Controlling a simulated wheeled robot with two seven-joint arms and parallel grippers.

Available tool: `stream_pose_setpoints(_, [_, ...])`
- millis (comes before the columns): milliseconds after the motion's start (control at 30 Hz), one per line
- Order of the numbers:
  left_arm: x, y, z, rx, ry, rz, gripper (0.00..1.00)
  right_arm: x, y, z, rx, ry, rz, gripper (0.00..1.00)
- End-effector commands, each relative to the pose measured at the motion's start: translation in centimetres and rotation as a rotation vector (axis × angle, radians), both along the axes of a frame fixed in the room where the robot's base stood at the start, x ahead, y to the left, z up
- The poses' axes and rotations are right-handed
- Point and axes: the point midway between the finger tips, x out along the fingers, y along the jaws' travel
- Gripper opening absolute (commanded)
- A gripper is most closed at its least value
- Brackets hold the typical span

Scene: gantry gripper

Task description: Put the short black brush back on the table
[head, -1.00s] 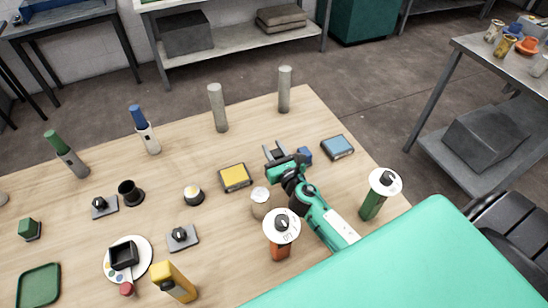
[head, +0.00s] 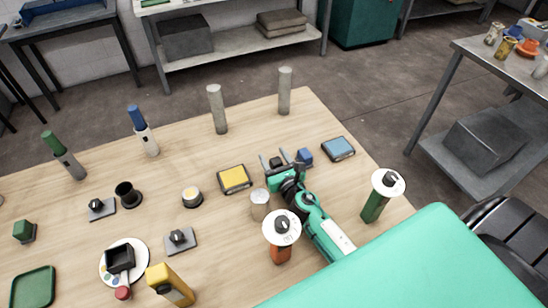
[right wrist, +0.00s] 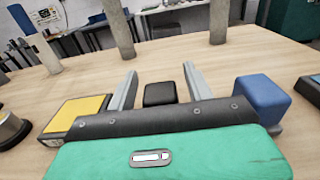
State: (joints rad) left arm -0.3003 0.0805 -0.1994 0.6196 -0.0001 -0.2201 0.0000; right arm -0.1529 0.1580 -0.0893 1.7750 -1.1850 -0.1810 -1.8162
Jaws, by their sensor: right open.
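A small black block, which looks like the short black brush (head: 276,161), stands on the table (head: 225,255) near its far right part. It also shows in the right wrist view (right wrist: 160,93), between and slightly beyond the two grey fingers. My right gripper (head: 276,158) is open, with a finger on each side of the black block and visible gaps to it. The gripper's dark front hides the block's lower part in the wrist view. My left gripper is not in view.
A blue block (head: 305,156) stands close to the right finger, and a yellow-topped pad (head: 234,179) lies left of the gripper. A blue-topped pad (head: 338,148) lies farther right. Two grey posts (head: 217,110) stand behind.

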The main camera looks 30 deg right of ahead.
Motion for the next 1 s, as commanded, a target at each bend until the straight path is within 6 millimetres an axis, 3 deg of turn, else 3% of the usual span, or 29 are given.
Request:
stream_pose_setpoints(167, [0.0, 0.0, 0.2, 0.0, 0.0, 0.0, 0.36, -0.4, 0.0, 0.2, 0.0, 0.001, 0.0, 0.52])
stream_pose_setpoints(700, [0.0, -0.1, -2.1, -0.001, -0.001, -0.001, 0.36, -9.4, 0.5, 0.1, 0.0, 0.002, 0.0, 0.52])
stream_pose_setpoints(1000, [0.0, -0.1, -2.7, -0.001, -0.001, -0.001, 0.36, -11.8, 0.7, 0.3, 0.0, 0.0, 0.0, 0.52])
